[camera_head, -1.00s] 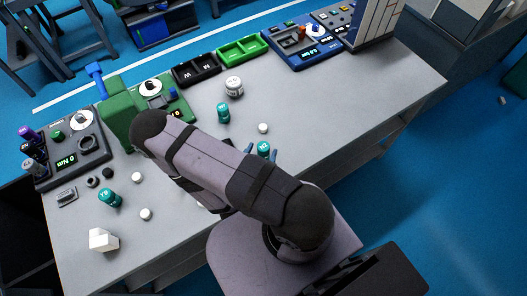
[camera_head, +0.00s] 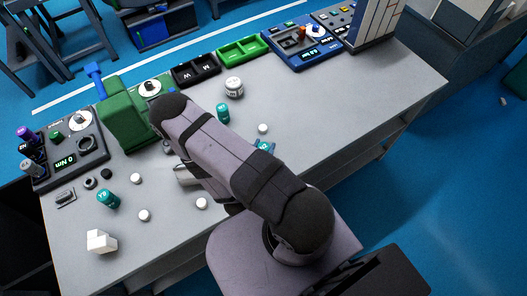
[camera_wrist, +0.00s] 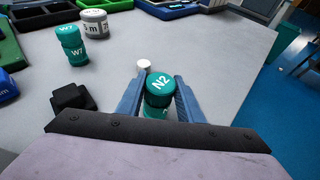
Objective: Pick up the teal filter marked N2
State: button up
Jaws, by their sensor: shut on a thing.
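The teal filter marked N2 (camera_wrist: 160,85) stands between the two blue fingers of my gripper (camera_wrist: 160,98) in the wrist view, its white lettering on top. My gripper is shut on it, with a finger against each side. In the head view the filter (camera_head: 264,146) shows only in part beyond my arm, and the fingers are mostly hidden there. I cannot tell whether its base touches the table. Another teal filter, marked W7 (camera_wrist: 72,45), stands apart to the left in the wrist view, and it also shows in the head view (camera_head: 223,113).
A white jar (camera_head: 234,87) stands behind the W7 filter. A third teal filter (camera_head: 107,198) stands at the left among small white caps. Black (camera_head: 196,71) and green (camera_head: 243,50) trays line the back edge. The table's right side is clear.

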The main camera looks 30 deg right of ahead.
jog(key=shift+r, duration=0.15)
jog(key=shift+r, duration=0.75)
notch_tip(320, 180, up, 7)
jog(key=shift+r+p, duration=0.1)
jog(key=shift+p, duration=0.4)
jog(key=shift+r+p, duration=0.55)
